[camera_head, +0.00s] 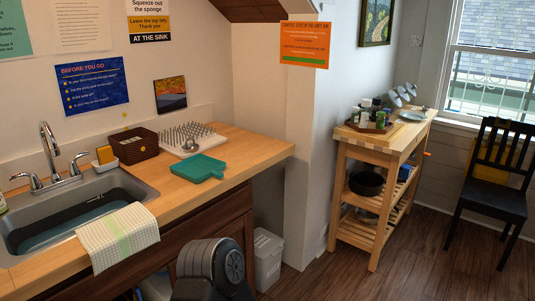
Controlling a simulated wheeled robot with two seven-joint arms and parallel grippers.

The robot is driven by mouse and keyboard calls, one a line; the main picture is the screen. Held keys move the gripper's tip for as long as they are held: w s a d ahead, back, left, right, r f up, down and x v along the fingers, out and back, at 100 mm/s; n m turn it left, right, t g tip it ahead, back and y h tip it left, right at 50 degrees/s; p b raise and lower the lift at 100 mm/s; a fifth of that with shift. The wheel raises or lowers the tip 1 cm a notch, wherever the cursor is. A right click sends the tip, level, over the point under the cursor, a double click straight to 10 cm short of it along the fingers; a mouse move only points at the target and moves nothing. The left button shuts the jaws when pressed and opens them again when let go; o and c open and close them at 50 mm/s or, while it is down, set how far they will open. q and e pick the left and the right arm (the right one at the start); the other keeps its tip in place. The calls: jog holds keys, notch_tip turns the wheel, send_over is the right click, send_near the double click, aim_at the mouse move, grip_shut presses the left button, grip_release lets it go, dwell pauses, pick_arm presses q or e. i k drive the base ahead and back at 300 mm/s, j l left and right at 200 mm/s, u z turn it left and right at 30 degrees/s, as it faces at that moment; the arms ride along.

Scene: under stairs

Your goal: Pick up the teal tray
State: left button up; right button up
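The teal tray (198,168) lies flat on the wooden counter (255,150), right of the sink and near the counter's front edge. It is shallow with a raised rim, and a short tab sticks out at its front right corner. Nothing seems to lie in it. Neither of my grippers shows in the head view, and nothing touches the tray.
A white dish rack with pegs (187,139) stands just behind the tray. A brown woven basket (134,146) is to its left. The counter right of the tray is clear.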

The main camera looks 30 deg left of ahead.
aim_at(197, 168)
jog(key=i+u, duration=0.1)
jog(key=i, duration=0.35)
jog(key=i+l+u, duration=0.15)
jog(key=i, duration=0.3)
jog(key=i+l+u, duration=0.1)
jog(key=i, duration=0.35)
jog(key=i+l+u, duration=0.1)
jog(key=i, duration=0.35)
jog(key=i+l+u, duration=0.2)
jog(key=i+u, duration=0.3)
jog(key=i+l+u, duration=0.25)
jog(key=u, duration=0.2)
jog(key=i+l+u, duration=0.25)
jog(key=l+u, duration=0.25)
jog(key=i+l+u, duration=0.15)
jog(key=l+u, duration=0.5)
jog(key=l, duration=0.4)
jog(key=i, duration=0.05)
